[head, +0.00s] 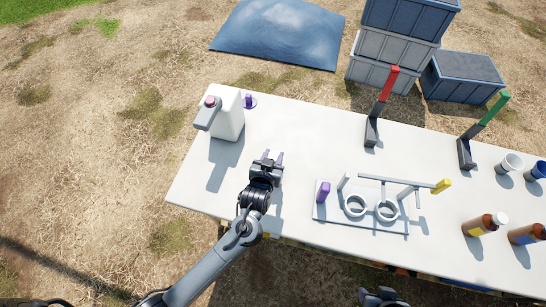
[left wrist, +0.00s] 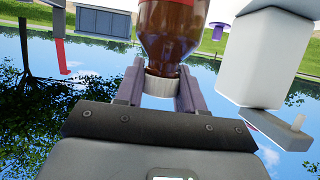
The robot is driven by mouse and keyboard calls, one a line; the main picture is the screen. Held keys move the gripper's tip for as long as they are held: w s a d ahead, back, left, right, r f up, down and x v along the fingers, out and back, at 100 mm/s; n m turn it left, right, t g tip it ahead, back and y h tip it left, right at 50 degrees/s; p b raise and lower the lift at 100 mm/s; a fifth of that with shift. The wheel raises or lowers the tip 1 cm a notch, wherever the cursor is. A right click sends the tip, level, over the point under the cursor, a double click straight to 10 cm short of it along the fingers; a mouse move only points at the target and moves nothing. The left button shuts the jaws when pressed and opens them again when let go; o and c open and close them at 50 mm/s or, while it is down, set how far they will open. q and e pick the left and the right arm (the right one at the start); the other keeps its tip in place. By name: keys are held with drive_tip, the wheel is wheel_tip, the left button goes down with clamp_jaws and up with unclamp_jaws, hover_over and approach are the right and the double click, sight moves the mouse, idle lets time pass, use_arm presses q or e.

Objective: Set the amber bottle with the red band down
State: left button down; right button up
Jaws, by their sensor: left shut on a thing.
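My left gripper (head: 268,156) is over the left part of the white table (head: 305,125), its purple-grey fingers pointing away from me. In the left wrist view its fingers (left wrist: 160,90) are shut at the white cap (left wrist: 162,88) of an amber bottle (left wrist: 170,30). That view is upside down, with sky at the bottom, so the bottle hangs upright below its cap. My right gripper (head: 382,296) is partly visible at the bottom edge.
Right are a ring rack (head: 332,213), red (head: 386,90) and green (head: 492,111) handled stands, amber bottles (head: 484,224) and (head: 524,234), and cups. Clear table lies behind the gripper.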

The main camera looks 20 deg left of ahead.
use_arm(q)
drive_tip(key=c, duration=0.7)
unclamp_jaws()
drive_tip(key=shift+f, duration=0.15)
drive_tip(key=shift+r, duration=0.25)
drive_tip(key=p+v, duration=0.2)
drive_tip(key=v, duration=1)
drive_tip(key=s+a+m+g, duration=0.1)
drive_tip(key=s+a+g, duration=0.1)
drive_tip(key=s, duration=0.3)
drive_tip(key=s+a+f+m+g+h, duration=0.1)
drive_tip(key=s+a+g, duration=0.1)
drive_tip(key=s+g, duration=0.2)
drive_tip(key=s+a+m+g, duration=0.1)
drive_tip(key=s+a+g, duration=0.1)
drive_tip(key=s, duration=0.6)
drive_tip(key=shift+a+f+g+h, duration=0.35)
drive_tip(key=shift+a+g+h, duration=0.05)
drive_tip(key=shift+g, duration=0.5)
